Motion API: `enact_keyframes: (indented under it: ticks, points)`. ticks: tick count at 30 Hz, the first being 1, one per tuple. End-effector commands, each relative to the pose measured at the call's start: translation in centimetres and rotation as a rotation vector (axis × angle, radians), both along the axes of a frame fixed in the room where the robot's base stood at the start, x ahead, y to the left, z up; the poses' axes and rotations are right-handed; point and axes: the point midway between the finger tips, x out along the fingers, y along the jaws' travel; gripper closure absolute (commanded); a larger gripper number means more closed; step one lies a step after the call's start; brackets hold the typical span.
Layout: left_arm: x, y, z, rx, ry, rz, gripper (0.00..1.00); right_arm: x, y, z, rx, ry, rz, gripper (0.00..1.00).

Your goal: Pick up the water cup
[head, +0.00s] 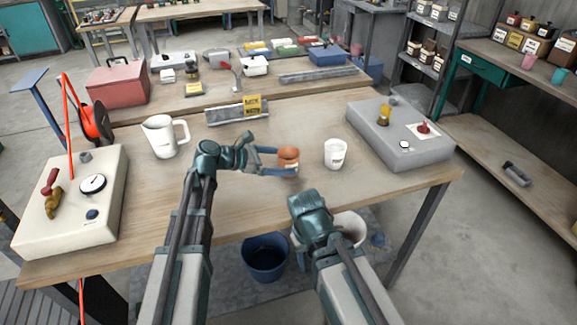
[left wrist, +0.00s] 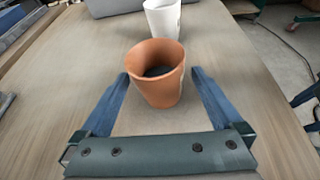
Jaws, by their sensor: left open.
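An orange-brown cup (head: 288,166) with a small label stands upright on the wooden table (head: 240,195). In the left wrist view the same cup (left wrist: 156,76) shows a dark inside. My left gripper (head: 272,161) is open, with one blue finger on each side of the cup; I cannot tell whether they touch it. A white labelled cup (head: 335,154) stands to the right of it and shows beyond it in the left wrist view (left wrist: 163,18). Which one is the water cup I cannot tell. My right arm (head: 312,215) is at the table's front edge; its fingers are hidden.
A white pitcher (head: 162,137) stands to the left. A cream box with a gauge (head: 75,200) is at the left end, and a grey box with a red knob (head: 400,138) at the right. A yellow-signed metal bar (head: 228,115) lies behind. A blue bucket (head: 265,257) is on the floor.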

Motion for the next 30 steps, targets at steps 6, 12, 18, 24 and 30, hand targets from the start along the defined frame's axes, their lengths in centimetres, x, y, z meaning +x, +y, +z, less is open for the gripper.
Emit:
enact_keyframes:
  ticks: [6, 12, 18, 24, 30]
  points:
    - [0.8, -1.6, -0.7, 0.001, -0.001, -0.003, 0.00, 0.0, 0.0, -0.8, 0.000, 0.000, 0.000, 0.50]
    - [1.9, -4.0, -1.8, 0.000, 0.000, -0.002, 0.00, 0.0, 0.0, -1.8, 0.000, 0.000, 0.000, 0.50]
    - [2.1, -4.4, -1.8, 0.000, 0.000, 0.000, 0.00, 0.0, 0.0, -1.8, 0.000, 0.000, 0.000, 0.50]
    - [2.0, -4.4, -1.8, 0.000, 0.000, 0.000, 0.23, 0.0, 0.0, -1.8, 0.000, 0.000, 0.000, 0.50]
    - [2.0, -4.4, -1.8, 0.000, 0.000, 0.000, 0.59, 0.0, 0.0, -1.8, 0.000, 0.000, 0.000, 0.50]
